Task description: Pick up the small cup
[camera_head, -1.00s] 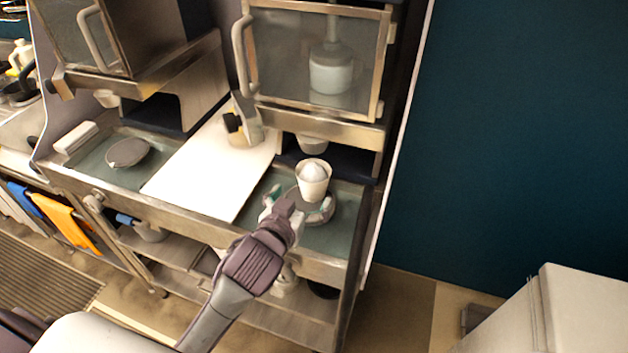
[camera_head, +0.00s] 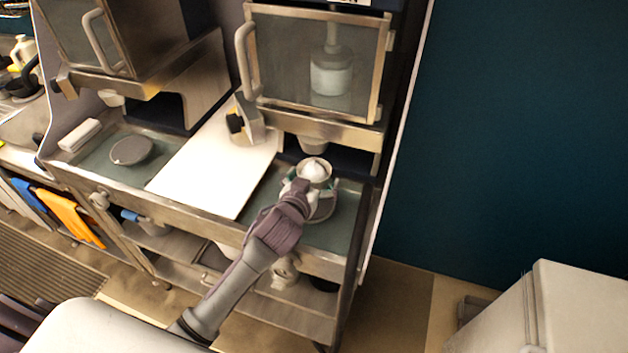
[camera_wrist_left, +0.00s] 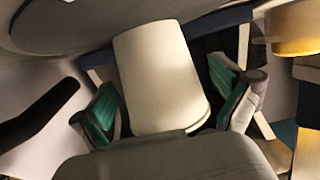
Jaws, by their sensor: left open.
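The small cup (camera_head: 315,168) is cream-white with a white mound inside. It stands upright over a round grey plate (camera_head: 322,210) on the right counter section of the machine. My left gripper (camera_head: 310,186) is open, with its green-padded fingers on either side of the cup. In the left wrist view the cup (camera_wrist_left: 163,75) fills the middle, between the two green finger pads (camera_wrist_left: 170,100). I see gaps between pads and cup there. My gripper hides the cup's lower part in the head view. My right gripper is not in view.
A dispenser with a glass door (camera_head: 318,65) hangs above the cup, with a spout (camera_head: 312,144) close over it. A white board (camera_head: 212,172) lies to the left. Another round plate (camera_head: 132,150) sits in the left section. A dark blue wall (camera_head: 510,140) is at right.

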